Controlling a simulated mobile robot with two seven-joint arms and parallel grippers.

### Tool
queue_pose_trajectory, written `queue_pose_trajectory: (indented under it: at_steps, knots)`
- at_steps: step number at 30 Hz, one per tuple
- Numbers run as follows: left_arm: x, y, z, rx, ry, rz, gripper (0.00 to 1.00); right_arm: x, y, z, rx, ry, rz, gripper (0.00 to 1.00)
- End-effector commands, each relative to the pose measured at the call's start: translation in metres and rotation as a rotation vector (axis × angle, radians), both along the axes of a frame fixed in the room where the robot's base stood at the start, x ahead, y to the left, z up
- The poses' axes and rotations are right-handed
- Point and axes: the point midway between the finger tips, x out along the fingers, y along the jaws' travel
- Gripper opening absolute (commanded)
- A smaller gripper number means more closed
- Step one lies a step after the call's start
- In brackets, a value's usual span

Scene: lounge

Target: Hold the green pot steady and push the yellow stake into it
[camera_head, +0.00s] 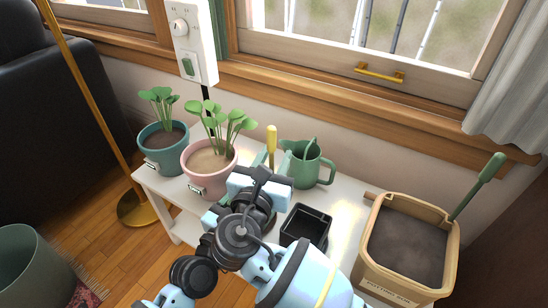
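The green pot (153,157) is teal-green, holds soil and a leafy plant, and stands at the left end of the white table. The yellow stake (271,133) is upright, its top showing just beyond my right gripper (271,159). Its lower part is hidden by the gripper. The fingertips are around or right behind the stake, but I cannot tell whether they grip it. My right gripper is well to the right of the green pot, with the pink pot (200,181) between them. My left gripper is not in view.
A green watering can (312,170) stands just right of my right gripper. A black square pot (296,233) is nearer, and a tan potting-mix bin (384,283) with a green-handled tool (479,185) stands at the right. A brass pole (85,85) rises left of the table.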

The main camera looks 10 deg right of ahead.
Motion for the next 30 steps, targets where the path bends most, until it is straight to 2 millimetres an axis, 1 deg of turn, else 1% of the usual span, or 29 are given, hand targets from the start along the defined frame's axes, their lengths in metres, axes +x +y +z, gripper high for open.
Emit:
queue_pose_trajectory:
  at_steps: [5, 12, 18, 21, 24, 30]
  knots:
    - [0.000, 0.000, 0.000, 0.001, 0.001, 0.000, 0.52, -0.017, 0.008, -0.001, 0.002, 0.002, 0.003, 0.33]
    - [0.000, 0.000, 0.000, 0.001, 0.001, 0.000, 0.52, -0.060, 0.027, -0.001, 0.003, 0.003, 0.003, 0.33]
    - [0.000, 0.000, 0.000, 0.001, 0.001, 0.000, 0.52, -0.091, 0.041, -0.001, 0.003, 0.002, 0.002, 0.33]
    - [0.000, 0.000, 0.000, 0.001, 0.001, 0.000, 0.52, -0.101, 0.045, -0.001, 0.002, 0.002, 0.001, 0.33]
    - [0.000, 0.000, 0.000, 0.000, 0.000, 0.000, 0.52, -0.107, 0.047, 0.000, 0.002, 0.001, 0.001, 0.33]
    - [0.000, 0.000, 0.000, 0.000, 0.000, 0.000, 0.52, -0.109, 0.048, 0.000, 0.000, 0.000, 0.001, 0.33]
